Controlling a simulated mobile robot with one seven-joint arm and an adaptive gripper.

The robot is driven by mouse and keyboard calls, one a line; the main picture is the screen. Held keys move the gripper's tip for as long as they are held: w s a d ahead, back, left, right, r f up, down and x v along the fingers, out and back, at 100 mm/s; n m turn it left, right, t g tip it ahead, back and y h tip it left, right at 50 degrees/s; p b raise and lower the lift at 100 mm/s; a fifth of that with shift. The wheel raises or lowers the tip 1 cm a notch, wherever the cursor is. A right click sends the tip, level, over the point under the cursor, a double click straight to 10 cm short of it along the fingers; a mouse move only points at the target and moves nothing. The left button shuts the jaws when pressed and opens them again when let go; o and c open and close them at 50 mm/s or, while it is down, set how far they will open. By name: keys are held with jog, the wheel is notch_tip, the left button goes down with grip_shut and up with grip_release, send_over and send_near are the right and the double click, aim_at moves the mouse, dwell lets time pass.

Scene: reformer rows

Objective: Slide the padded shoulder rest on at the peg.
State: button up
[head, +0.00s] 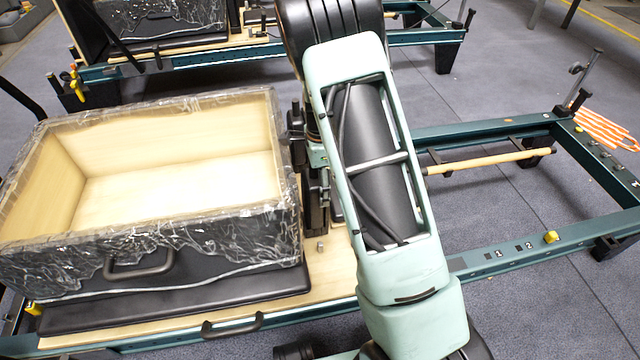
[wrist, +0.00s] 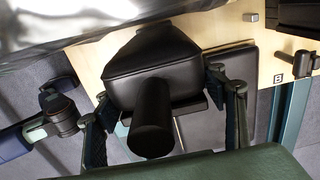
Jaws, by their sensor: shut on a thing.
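A black padded shoulder rest (wrist: 150,75) with a round black cylinder at its near end sits between the fingers of my gripper (wrist: 160,97) in the wrist view. The fingers stand on either side of it and my gripper is shut on it. It is over the edge of the pale wooden board. A small grey stub (wrist: 250,17), perhaps the peg, stands on the bare board ahead and right; it also shows in the head view (head: 320,246). Whether the rest touches the board is unclear.
A large open wooden box (head: 150,250) wrapped in clear plastic fills the left, close to my arm. Black fittings (head: 314,190) stand beside it. A teal frame (head: 510,250) with a wooden bar (head: 490,161) lies right. A flat black pad (wrist: 240,65) lies beside the held rest.

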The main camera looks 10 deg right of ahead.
jog(key=shift+f, duration=0.4)
jog(key=o, duration=1.7)
notch_tip(320, 180, up, 12)
jog(key=shift+r, duration=0.1)
